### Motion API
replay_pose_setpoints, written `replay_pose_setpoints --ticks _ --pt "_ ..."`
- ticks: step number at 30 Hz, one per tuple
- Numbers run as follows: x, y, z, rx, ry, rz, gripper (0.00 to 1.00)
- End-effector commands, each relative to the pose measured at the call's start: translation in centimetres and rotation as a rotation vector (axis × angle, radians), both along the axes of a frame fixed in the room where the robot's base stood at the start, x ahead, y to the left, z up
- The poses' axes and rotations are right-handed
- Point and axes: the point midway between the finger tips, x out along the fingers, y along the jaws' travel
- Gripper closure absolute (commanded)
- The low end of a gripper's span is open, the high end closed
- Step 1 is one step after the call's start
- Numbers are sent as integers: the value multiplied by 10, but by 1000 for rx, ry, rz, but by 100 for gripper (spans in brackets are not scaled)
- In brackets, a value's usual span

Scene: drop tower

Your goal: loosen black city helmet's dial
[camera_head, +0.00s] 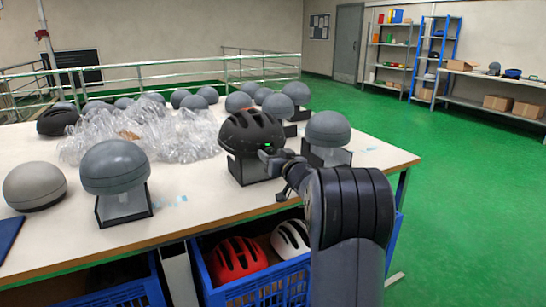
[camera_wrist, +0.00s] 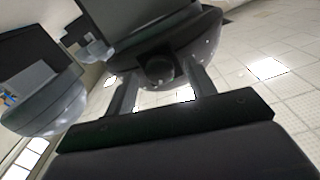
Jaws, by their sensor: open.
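The black city helmet (camera_head: 250,130) sits on a dark stand near the table's right front part, with a small green light at its lower rear edge. My gripper (camera_head: 272,160) is at that rear edge in the head view. In the wrist view, which looks turned over, the helmet's dark underside and rim (camera_wrist: 205,45) fill the upper middle. A round dark dial (camera_wrist: 158,70) shows there. My gripper's two fingers (camera_wrist: 162,90) are open, one on each side of the dial. I cannot tell whether they touch it.
Grey domes on stands stand close by, one to the right (camera_head: 328,128) and one to the left (camera_head: 114,166). Clear plastic wrap (camera_head: 150,130) covers the table's middle. A blue crate (camera_head: 262,290) with helmets is under the front edge. Green floor is free at right.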

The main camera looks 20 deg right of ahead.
Motion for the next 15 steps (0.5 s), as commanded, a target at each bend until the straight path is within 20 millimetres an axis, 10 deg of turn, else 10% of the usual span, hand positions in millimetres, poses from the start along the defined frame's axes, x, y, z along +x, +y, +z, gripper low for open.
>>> replay_pose_setpoints --ticks 8,15 --pt "1 0 0 0 1 -1 48" --pt "1 0 0 0 0 -1 67"
